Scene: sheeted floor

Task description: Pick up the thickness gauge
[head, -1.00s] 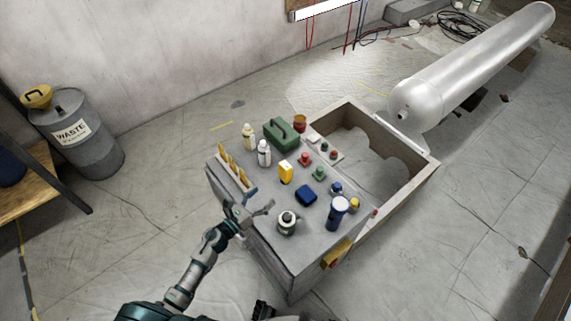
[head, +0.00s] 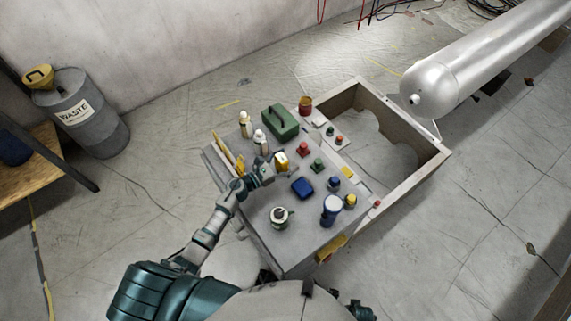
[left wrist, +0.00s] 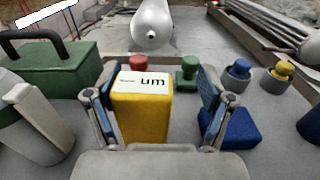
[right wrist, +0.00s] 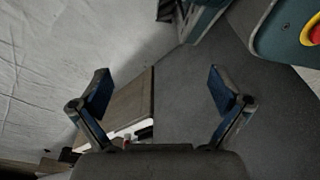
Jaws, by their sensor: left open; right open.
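The thickness gauge, a yellow block with a white face marked "um" (left wrist: 142,118), stands upright on the grey bench top; it also shows in the head view (head: 281,160). My left gripper (head: 266,168) is at the gauge. In the left wrist view its open fingers (left wrist: 158,78) stand on either side of the gauge, the left finger close to it and a gap on the right. My right gripper (right wrist: 158,82) is open and empty, away from the gauge beside the bench.
A blue block (head: 302,188) sits right of the gauge, with red (head: 303,149) and green (head: 317,165) knobs behind. White bottles (head: 261,140) and a green case (head: 280,122) stand close by. An open wooden frame (head: 405,122) adjoins the bench's far side.

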